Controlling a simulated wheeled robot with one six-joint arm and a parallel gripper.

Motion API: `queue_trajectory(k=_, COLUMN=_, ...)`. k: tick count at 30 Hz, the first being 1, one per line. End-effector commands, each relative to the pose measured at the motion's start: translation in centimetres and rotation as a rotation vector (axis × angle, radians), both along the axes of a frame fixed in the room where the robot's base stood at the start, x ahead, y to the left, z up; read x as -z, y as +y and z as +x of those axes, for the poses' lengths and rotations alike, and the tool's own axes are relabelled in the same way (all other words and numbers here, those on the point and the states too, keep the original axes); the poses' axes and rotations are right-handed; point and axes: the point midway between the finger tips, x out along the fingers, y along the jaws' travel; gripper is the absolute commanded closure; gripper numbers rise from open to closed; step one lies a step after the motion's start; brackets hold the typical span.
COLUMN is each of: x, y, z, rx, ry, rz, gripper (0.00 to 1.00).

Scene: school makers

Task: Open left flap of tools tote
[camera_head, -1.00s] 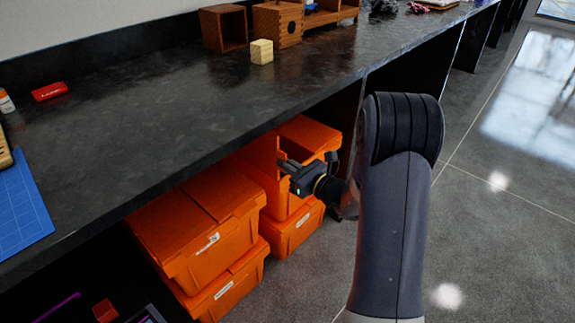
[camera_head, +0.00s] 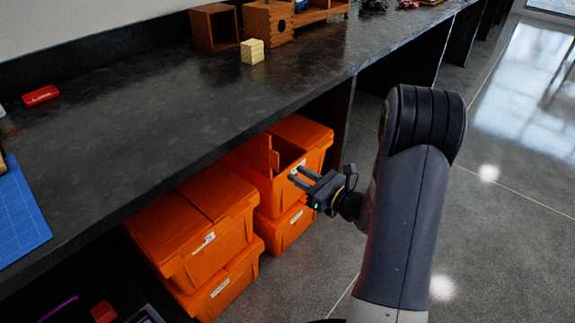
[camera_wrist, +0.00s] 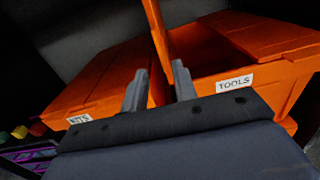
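The tools tote (camera_head: 264,183) is the upper orange tote of the back stack under the counter. Its "TOOLS" label shows in the wrist view (camera_wrist: 234,84). Its left flap (camera_head: 275,160) stands up roughly vertical, seen nearly edge-on in the wrist view (camera_wrist: 158,32), and a dark opening shows beside it. The right flap (camera_head: 303,130) lies closed. My gripper (camera_head: 297,176) is in front of the tote. Its two fingers (camera_wrist: 160,82) are apart with nothing held between them, and the flap stands behind the gap.
The kits tote (camera_head: 172,231) is closed, left of the tools tote. More orange totes sit below both. The dark countertop (camera_head: 130,110) overhangs them, with a wooden block (camera_head: 252,51) on it. A dark upright panel (camera_head: 342,125) stands behind the totes. The floor (camera_head: 490,230) at right is clear.

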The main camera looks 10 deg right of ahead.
Motion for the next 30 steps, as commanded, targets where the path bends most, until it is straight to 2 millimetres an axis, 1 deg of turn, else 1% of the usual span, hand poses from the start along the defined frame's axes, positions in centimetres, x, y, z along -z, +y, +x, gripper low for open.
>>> queue_trajectory(k=1, x=-0.2, y=-0.6, z=-0.7, rx=0.004, ry=0.000, rz=0.002, gripper=0.73)
queue_trajectory(k=3, x=-0.1, y=-1.1, z=-1.4, rx=0.004, ry=0.001, rz=0.000, gripper=0.73)
queue_trajectory(k=7, x=-0.1, y=-1.7, z=-2.2, rx=0.001, ry=0.000, rz=0.001, gripper=0.73)
queue_trajectory(k=11, x=0.0, y=-1.9, z=-2.6, rx=0.000, ry=-0.001, rz=0.001, gripper=0.73)
queue_trajectory(k=19, x=0.0, y=-1.8, z=-2.6, rx=-0.001, ry=-0.001, rz=0.001, gripper=0.73)
queue_trajectory(k=23, x=0.1, y=-1.5, z=-2.2, rx=-0.002, ry=-0.001, rz=0.000, gripper=0.73)
queue_trajectory(k=25, x=0.1, y=-1.2, z=-1.7, rx=-0.004, ry=-0.002, rz=-0.001, gripper=0.73)
queue_trajectory(k=30, x=0.2, y=0.4, z=0.3, rx=-0.005, ry=-0.003, rz=-0.002, gripper=0.73)
